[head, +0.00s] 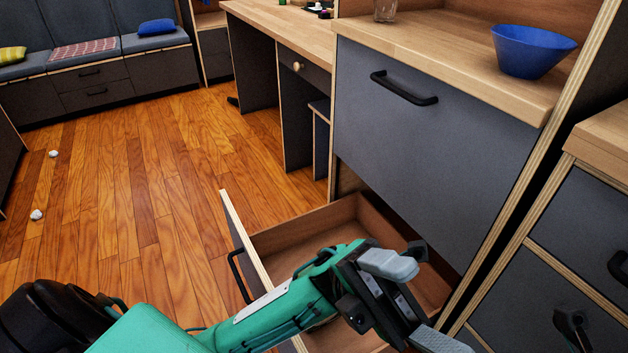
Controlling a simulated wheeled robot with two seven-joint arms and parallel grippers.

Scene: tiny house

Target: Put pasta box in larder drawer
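The open drawer (340,217) is pulled out low under a large grey front panel (425,140) with a black handle. Its wooden inside looks empty where it shows; my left arm hides part of it. My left gripper (415,302) is over the drawer, its grey fingers spread apart with nothing seen between them. I see no pasta box in this view. My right gripper is not in view.
A blue bowl (533,50) and a glass (386,10) stand on the wooden counter (450,50) above the panel. Another grey cabinet (580,225) is at the right. Wooden floor (150,190) is open at left, with two small white objects on it. A bench with cushions is at the back.

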